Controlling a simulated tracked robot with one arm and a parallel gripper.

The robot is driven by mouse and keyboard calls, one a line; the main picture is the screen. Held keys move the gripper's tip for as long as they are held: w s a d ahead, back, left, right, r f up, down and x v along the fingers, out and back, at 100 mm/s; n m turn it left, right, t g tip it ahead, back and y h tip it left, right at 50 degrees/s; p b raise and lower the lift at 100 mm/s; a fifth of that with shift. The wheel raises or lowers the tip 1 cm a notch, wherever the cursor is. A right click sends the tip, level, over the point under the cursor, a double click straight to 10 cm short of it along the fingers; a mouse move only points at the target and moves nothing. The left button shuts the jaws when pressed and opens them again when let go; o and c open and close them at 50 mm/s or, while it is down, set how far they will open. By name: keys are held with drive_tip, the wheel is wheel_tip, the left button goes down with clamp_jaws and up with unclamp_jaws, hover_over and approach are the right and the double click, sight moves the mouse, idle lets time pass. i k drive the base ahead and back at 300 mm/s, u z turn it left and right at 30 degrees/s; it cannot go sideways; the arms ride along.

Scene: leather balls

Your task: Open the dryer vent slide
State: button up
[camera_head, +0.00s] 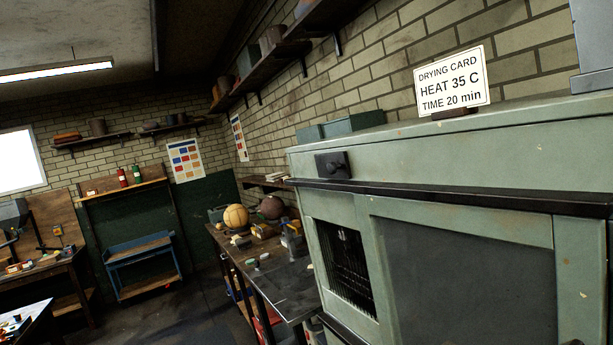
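The dryer, a pale green metal cabinet (370,192), fills the right side of the view and appears tilted. A small dark plate with a knob (333,165) sits at the upper left of its front; this may be the vent slide, but I cannot tell its position. Below a black ledge is a dark barred opening (345,265), with a large dark panel (470,280) to its right. My gripper is not in view.
A drying card (450,82) reading HEAT 35 C, TIME 20 min stands on the dryer top, with a green box (353,122) to its left. A cluttered workbench (285,285) holds a tan ball (235,216) and a brown ball (272,207). Open floor (185,320) lies left.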

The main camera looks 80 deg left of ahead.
sight(332, 165)
drive_tip(key=u, duration=1.85)
drive_tip(key=i, duration=0.6)
drive_tip(key=u, duration=0.45)
